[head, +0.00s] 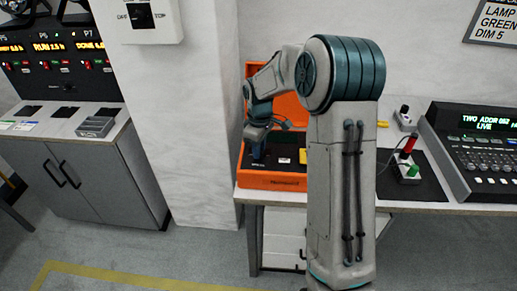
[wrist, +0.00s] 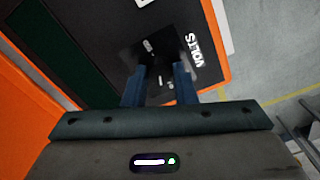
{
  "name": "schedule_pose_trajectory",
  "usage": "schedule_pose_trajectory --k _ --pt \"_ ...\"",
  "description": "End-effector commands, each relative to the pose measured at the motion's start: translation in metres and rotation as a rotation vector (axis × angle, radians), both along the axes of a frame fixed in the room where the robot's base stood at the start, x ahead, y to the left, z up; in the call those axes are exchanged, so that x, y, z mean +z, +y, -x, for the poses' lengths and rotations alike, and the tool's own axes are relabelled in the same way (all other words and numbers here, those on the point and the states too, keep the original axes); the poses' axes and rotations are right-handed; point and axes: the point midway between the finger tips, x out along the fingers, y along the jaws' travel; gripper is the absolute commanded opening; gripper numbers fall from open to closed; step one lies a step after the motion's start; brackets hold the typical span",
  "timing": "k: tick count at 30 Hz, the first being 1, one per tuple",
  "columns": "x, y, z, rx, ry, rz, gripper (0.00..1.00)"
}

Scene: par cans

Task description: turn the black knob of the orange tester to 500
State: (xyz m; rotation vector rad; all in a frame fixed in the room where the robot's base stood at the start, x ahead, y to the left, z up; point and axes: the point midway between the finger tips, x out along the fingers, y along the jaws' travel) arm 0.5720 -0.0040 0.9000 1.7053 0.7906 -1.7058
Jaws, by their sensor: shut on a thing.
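The orange tester (head: 272,181) is an open orange case at the left end of the table, with its lid raised behind. In the wrist view its black panel (wrist: 110,20) carries the word VOLTS, and its orange rim (wrist: 215,60) shows at the right. My gripper (head: 258,158) points down over the left part of the panel. In the wrist view the blue fingers of my gripper (wrist: 160,72) are closed on the black knob (wrist: 158,78), which is dark and mostly hidden between them. Small white marks show around it, too blurred to read. I cannot tell the knob's setting.
The table (head: 455,208) runs right, with a small box with red and green plugs (head: 408,172) on a black mat and a control console (head: 480,150). A grey cabinet (head: 80,180) stands left. My arm hides part of the tester in the head view.

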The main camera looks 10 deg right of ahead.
Motion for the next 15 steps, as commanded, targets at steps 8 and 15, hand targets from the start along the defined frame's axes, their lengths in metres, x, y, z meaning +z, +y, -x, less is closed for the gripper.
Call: schedule_pose_trajectory --k 8,15 --pt "0.0001 0.0002 -0.0008 -0.261 -0.003 0.001 0.02" --pt "0.0006 0.0001 -0.0009 -0.489 -0.003 0.001 0.02"
